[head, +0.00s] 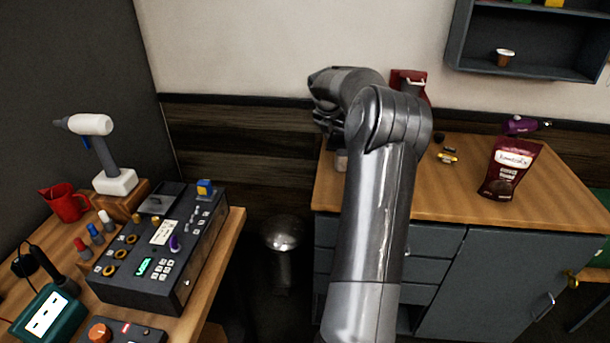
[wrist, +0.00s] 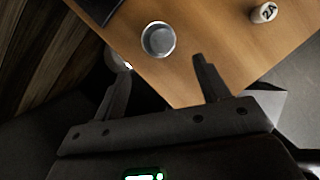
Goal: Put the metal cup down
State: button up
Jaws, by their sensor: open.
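The metal cup (wrist: 158,40) stands upright on the wooden counter (wrist: 205,25), close to the corner, in the wrist view. It looks empty from above. My gripper (wrist: 162,64) is open, with its two fingers apart and the cup beyond the fingertips, between their lines. No finger appears to touch the cup. In the head view my gripper (head: 328,122) is over the left end of the counter, largely hidden by my own arm. A small pale object below it there may be the cup; I cannot tell for sure.
A small white item marked 24 (wrist: 264,13) is on the counter, right of the cup. A red machine (head: 409,84) stands behind my arm, and a dark red bag (head: 510,168) stands farther right. A metal bin (head: 281,236) is on the floor left of the counter.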

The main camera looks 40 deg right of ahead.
jog(key=s+a+r+m+t, duration=0.1)
jog(key=s+a+r+m, duration=0.2)
jog(key=a, duration=0.7)
jog(key=s+a+r+m, duration=0.15)
jog(key=a+r, duration=0.25)
jog(key=a, duration=0.5)
jog(key=s+a+r+m+t, duration=0.15)
jog(key=a+r+m, duration=0.25)
jog(key=a, duration=0.6)
jog(key=s+a+f+m+t+y, duration=0.1)
jog(key=s+a+f+m+y, duration=0.1)
jog(key=s+a+m, duration=0.4)
jog(key=s+a+f+m+t+y, duration=0.1)
jog(key=s+a+m, duration=0.5)
jog(key=s+a, duration=0.6)
jog(key=s+y, duration=0.1)
jog(key=s, duration=0.5)
jog(key=shift+a+f, duration=0.35)
jog(key=shift+f, duration=0.05)
jog(key=shift+o, duration=0.4)
